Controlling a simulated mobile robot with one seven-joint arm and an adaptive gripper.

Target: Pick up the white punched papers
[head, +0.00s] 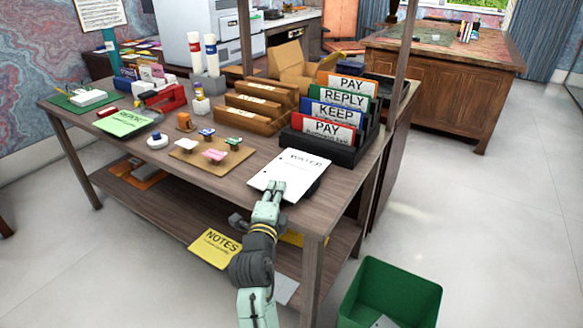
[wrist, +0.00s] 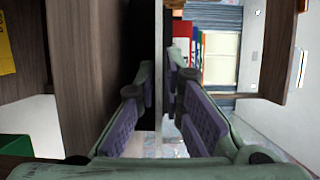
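The white punched papers (head: 285,167) lie at the front right of the desk, on a flat black object (head: 318,184). They carry dark lettering at the far end and small punch holes. My gripper (head: 272,188) is at their front edge. In the wrist view the papers show edge-on as a thin pale strip (wrist: 158,110) between my gripper's two purple-padded fingers (wrist: 160,88). Narrow gaps show on both sides of the strip, so the fingers look open around it. The underside of the papers is mostly hidden.
A black file rack (head: 318,147) with PAY, REPLY and KEEP folders stands behind the papers. A cork board (head: 186,155) with small coloured pieces lies to the left. A lower shelf holds yellow NOTES (head: 216,246). A green bin (head: 402,285) stands on the floor at right.

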